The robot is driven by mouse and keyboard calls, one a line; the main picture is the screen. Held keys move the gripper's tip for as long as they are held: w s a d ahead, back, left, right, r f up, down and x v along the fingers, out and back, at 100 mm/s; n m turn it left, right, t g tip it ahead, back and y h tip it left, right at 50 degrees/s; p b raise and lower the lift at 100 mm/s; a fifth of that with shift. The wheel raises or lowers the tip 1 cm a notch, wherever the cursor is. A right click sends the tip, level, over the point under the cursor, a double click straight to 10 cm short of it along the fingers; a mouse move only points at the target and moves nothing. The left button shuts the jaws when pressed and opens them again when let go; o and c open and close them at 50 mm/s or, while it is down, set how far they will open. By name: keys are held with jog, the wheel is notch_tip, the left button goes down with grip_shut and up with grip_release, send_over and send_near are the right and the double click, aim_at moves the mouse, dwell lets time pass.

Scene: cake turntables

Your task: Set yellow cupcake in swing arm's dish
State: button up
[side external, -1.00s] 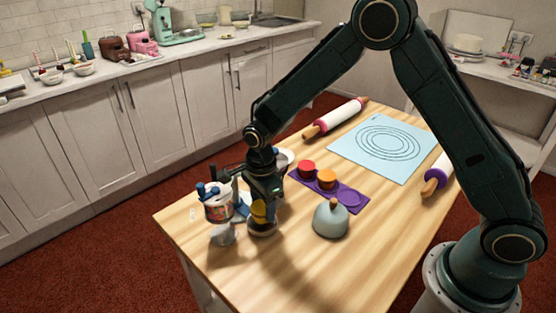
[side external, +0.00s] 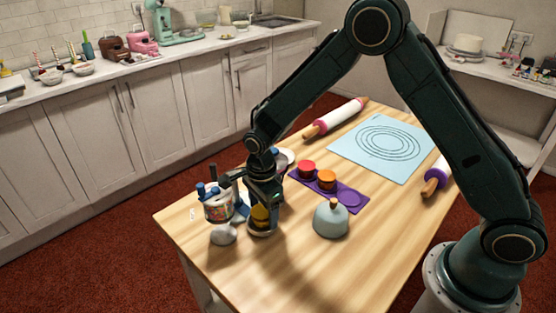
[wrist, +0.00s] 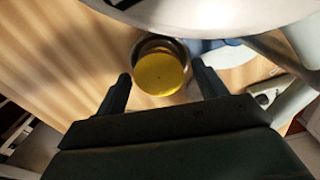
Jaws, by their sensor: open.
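The yellow cupcake (side external: 260,214) stands low over the table's near left part, in a round dish with a grey rim (side external: 262,232). In the wrist view the yellow cupcake (wrist: 160,74) shows from above, inside the dark metallic rim of the dish (wrist: 140,48). My gripper (side external: 262,203) is over the cupcake and partly hides it. In the wrist view its fingers (wrist: 160,83) are apart, one on each side of the cupcake, with gaps visible. The swing arm's link to the dish is hard to make out behind my gripper.
A decorated tub with blue-topped items (side external: 218,207) and a grey rounded object (side external: 223,235) stand close on the left. A purple tray (side external: 345,198) holds red and orange cupcakes. A pale blue dome (side external: 331,219) stands to the right. The front table surface is clear.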

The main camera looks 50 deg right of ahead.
aim_at(263, 210)
jog(key=shift+r, duration=0.1)
notch_tip(263, 210, up, 12)
dwell(0.7)
jog(key=shift+r, duration=0.15)
dwell(0.4)
jog(key=s+d+r+n+t, duration=0.2)
jog(key=s+d+r+n, duration=0.25)
jog(key=s+r, duration=0.2)
jog(key=s+d+r+n+t, duration=0.1)
jog(key=s+d+r+n, duration=0.2)
jog(key=s+r+n, duration=0.35)
jog(key=s+d+r+n+t, duration=0.2)
jog(key=s+n, duration=0.7)
jog(key=s, duration=0.5)
jog(key=shift+d+t, duration=0.3)
jog(key=shift+d, duration=0.25)
